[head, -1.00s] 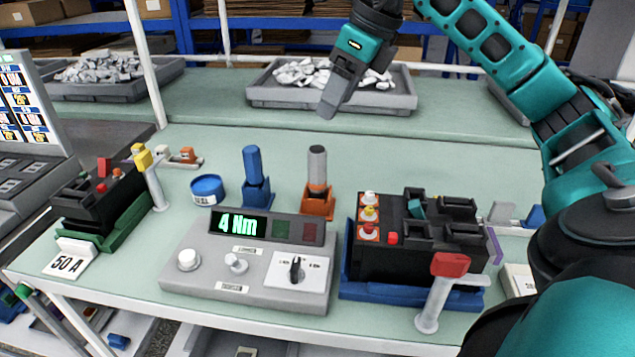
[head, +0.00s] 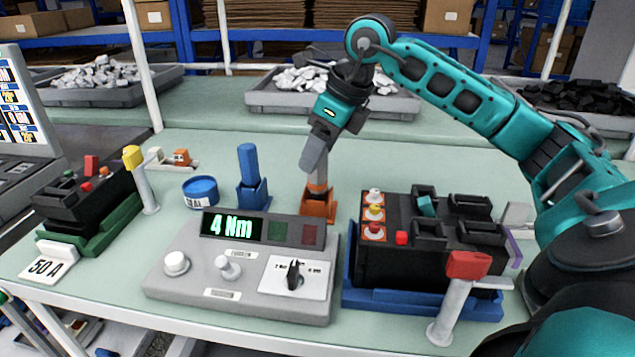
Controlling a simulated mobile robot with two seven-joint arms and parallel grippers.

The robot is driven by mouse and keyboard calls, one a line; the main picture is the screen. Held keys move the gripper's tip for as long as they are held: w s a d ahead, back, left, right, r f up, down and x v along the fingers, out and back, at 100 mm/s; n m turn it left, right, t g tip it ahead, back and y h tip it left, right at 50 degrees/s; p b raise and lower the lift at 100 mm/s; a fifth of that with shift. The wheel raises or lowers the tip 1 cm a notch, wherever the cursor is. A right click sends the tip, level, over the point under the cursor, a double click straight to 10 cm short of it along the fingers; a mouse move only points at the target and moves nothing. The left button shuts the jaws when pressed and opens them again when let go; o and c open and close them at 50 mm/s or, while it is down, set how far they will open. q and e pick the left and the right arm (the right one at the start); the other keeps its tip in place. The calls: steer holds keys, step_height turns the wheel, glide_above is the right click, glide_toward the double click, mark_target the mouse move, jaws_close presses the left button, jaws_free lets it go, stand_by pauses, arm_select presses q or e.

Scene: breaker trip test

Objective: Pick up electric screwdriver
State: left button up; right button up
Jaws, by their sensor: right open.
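The electric screwdriver appears to be the grey and orange upright tool (head: 318,187) standing in an orange holder (head: 319,208) on the green bench. My right gripper (head: 314,160) points down at the tool's upper end and covers its grey top. The gripper is open; the tool's upper part is hidden, so I cannot tell whether the fingers are around it or only in front of it. A blue upright tool (head: 247,164) stands in a blue holder (head: 252,195) to the left. My left gripper is out of view.
A grey control box (head: 200,279) reading 4 Nm stands in front of the holders. A black breaker (head: 385,262) in a blue fixture is to the right, with a red-topped post (head: 467,265). A blue round tin (head: 200,191) sits left. Grey bins stand behind.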

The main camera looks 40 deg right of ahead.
mark_target(317, 181)
steer(key=x, duration=0.3)
steer(key=shift+f, duration=0.3)
steer(key=c, duration=1)
steer(key=shift+r, duration=0.1)
steer(key=shift+c, duration=0.6)
steer(key=shift+r, duration=0.15)
